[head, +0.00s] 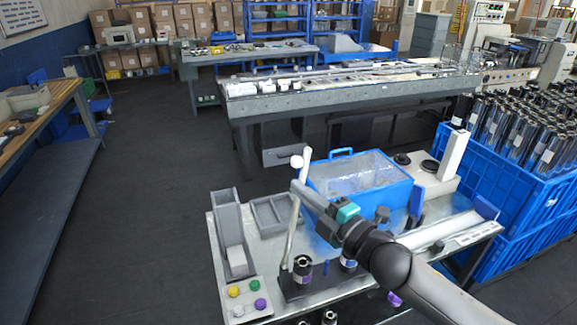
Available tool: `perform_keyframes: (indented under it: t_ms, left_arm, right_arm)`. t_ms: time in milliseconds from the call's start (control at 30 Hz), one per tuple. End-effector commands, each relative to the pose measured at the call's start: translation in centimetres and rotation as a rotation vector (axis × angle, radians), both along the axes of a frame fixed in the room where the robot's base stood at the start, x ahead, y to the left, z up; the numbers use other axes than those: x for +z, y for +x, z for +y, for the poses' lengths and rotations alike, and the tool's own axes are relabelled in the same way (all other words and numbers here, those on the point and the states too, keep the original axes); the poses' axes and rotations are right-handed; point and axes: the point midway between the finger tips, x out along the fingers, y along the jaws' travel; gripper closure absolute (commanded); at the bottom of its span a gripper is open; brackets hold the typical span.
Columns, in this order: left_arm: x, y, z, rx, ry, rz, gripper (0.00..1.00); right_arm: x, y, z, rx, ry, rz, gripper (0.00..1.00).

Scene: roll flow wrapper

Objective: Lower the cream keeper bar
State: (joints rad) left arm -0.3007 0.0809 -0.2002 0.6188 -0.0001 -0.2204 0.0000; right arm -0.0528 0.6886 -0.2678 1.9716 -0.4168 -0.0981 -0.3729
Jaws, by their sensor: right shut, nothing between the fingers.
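The cream keeper bar (291,232) appears as a thin pale bar standing nearly upright above the dark stand (309,285) at the front of the metal worktable. A round white knob (297,162) shows near its top. My right gripper (298,188) reaches in from the lower right and is shut and empty. Its fingers overlap the upper part of the bar in the picture and hide a short stretch of it. I cannot tell whether they touch it. My left gripper is not in view.
A blue box with a clear lid (362,177) stands right behind my right gripper. Grey trays (232,225) and coloured buttons (260,304) are to the left. The floor on the left is clear.

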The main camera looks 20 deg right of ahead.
Motion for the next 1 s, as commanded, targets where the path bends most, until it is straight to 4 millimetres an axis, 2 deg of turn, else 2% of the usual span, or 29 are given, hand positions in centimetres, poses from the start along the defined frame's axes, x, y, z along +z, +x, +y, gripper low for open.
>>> perform_keyframes:
  t_ms: [667, 700, 800, 1000]
  left_arm:
    - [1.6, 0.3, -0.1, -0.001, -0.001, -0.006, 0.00]
    - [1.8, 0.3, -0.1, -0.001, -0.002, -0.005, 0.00]
    - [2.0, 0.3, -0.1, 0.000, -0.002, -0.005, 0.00]
    - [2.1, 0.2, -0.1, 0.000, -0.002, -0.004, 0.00]
  right_arm:
    - [0.6, 8.6, 3.3, 0.000, 0.003, 0.000, 1.00]
    - [0.3, 8.5, 2.3, -0.003, -0.001, 0.004, 1.00]
    - [0.0, 8.4, 0.8, -0.003, -0.001, 0.005, 1.00]
    - [-0.2, 8.4, -0.6, -0.001, 0.001, 0.002, 1.00]
